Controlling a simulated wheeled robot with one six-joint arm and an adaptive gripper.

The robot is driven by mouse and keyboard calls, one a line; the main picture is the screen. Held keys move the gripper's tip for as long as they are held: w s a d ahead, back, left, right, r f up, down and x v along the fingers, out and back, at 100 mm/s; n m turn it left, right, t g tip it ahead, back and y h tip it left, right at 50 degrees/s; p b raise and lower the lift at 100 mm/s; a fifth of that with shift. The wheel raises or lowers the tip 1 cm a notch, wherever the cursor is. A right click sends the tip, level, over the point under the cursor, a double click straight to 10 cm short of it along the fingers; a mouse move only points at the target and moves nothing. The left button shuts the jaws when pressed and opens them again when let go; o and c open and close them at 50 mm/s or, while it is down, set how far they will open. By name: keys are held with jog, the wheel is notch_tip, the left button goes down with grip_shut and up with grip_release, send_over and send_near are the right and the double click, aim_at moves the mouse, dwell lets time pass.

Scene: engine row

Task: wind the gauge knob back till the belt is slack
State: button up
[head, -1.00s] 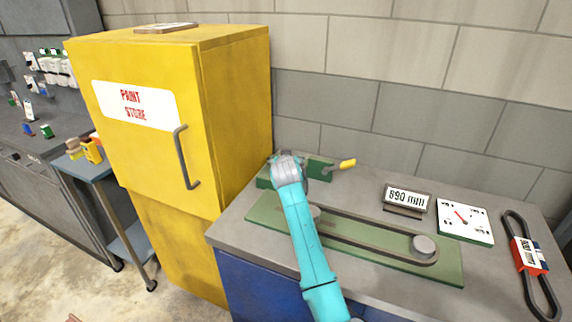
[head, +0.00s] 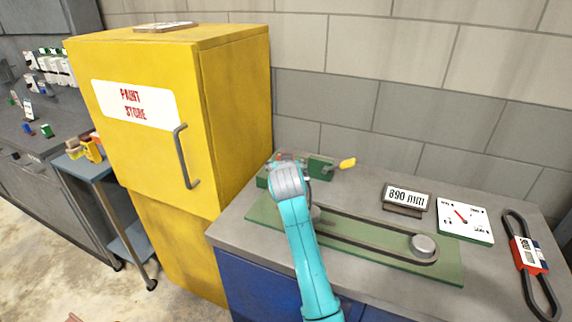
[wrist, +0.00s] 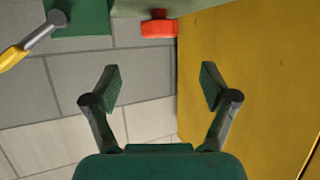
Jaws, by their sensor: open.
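A red round knob (wrist: 158,28) sits on a green block at the top of the wrist view. In the head view a bit of red shows just behind my wrist, on the green block (head: 320,166). My gripper (wrist: 158,86) is open and empty, its fingertips apart and short of the knob in the wrist view. In the head view my wrist hides most of the gripper. The dark belt (head: 365,223) runs along a green plate (head: 450,272), around a grey pulley (head: 423,246) at its right end. Its visible runs look nearly straight; my arm covers part of the left end.
A yellow-handled lever (head: 347,163) sticks out right of the knob. A yellow paint store cabinet (head: 235,110) stands close on the left. A length sign (head: 404,198), a white dial (head: 465,219) and a packaged belt (head: 530,265) occupy the bench's right.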

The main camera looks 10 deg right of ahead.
jog(key=shift+w+d+f+n+y, duration=0.2)
jog(key=shift+d+n+y, duration=0.2)
jog(key=shift+d+y, duration=0.15)
jog(key=shift+w+d+f+n+y, duration=0.1)
jog(key=shift+w+d+n+y, duration=0.05)
jog(key=shift+d+n+y, duration=0.35)
jog(key=shift+w+d+n+y, duration=0.2)
jog(key=shift+d+n+y, duration=0.35)
jog(key=shift+n+y, duration=0.45)
jog(key=x, duration=1)
jog(key=shift+w, duration=0.3)
jog(key=c, duration=1.2)
jog(key=shift+y, duration=0.35)
jog(key=n+g+y, duration=0.1)
jog(key=n+y, duration=0.3)
jog(key=shift+d+r+y, duration=0.1)
jog(key=shift+y, duration=0.2)
jog(key=shift+n+g+y, duration=1.2)
jog(key=shift+n+y, duration=0.2)
jog(key=shift+n, duration=0.3)
jog(key=shift+n+g+y, duration=0.7)
jog(key=shift+n+g, duration=0.1)
jog(key=shift+n, duration=0.1)
